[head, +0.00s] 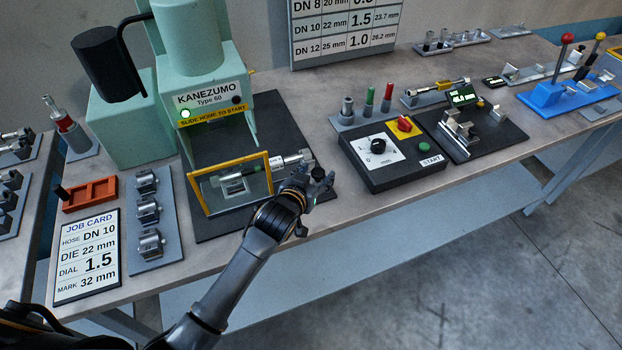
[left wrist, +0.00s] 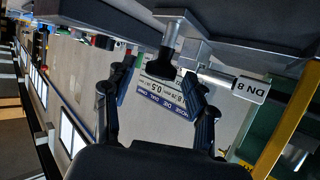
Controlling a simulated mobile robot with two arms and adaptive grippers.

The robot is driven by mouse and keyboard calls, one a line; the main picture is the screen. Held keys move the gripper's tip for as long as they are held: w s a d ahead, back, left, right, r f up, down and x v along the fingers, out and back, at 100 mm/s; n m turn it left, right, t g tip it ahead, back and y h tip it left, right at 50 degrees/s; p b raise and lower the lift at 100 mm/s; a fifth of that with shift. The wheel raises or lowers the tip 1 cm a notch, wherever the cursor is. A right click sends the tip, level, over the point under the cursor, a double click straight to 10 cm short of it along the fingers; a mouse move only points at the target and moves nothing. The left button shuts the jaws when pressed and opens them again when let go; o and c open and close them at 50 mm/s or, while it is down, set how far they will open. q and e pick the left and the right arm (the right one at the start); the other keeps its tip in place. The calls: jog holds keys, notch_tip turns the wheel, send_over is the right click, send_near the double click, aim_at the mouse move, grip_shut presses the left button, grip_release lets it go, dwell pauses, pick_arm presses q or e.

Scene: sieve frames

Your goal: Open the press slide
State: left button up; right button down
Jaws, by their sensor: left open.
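The green press (head: 205,85), labelled KANEZUMO Type 60, stands at the back left with a lit green lamp. A yellow-framed clear guard (head: 230,186) stands at its front. Behind and beside the guard is a silver part (head: 285,163); a silver cylinder tagged DN 8 (left wrist: 235,86) shows in the left wrist view. A black-ended handle (left wrist: 165,62) on a grey stem sits between the fingertips of my left gripper (left wrist: 157,72), apparently without being clamped. In the head view my left gripper (head: 322,180) is at the right of the guard, open. The slide's contact with the fingers is unclear.
A control box (head: 385,158) with START stands to the right, near my gripper. A job card (head: 87,255), an orange tray (head: 90,194) and a grey die rack (head: 152,250) lie at left. The bench edge is below my arm.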

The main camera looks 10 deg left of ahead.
pick_arm(q)
jog(key=v, duration=1.1)
jog(key=shift+s+r, duration=0.15)
jog(key=shift+s, duration=0.2)
jog(key=s+a+f+g+y, duration=0.1)
jog(key=s+a+f+g, duration=0.2)
jog(key=s, duration=0.4)
jog(key=s+a+f+g+y, duration=0.15)
jog(key=s+g, duration=0.25)
jog(key=s, duration=0.4)
jog(key=s+a+f+g, duration=0.3)
jog(key=s+a+f, duration=0.1)
jog(key=s, duration=0.3)
notch_tip(320, 180, down, 28)
jog(key=s+g+b, duration=0.1)
jog(key=s+b, duration=0.1)
jog(key=b, duration=0.1)
jog(key=s+a+f+g+b, duration=0.1)
jog(key=s+a+f+b, duration=0.1)
jog(key=s+f, duration=1.5)
notch_tip(320, 180, down, 3)
jog(key=shift+a+f+b, duration=0.2)
jog(key=shift+a+b, duration=0.05)
jog(key=shift+b, duration=0.4)
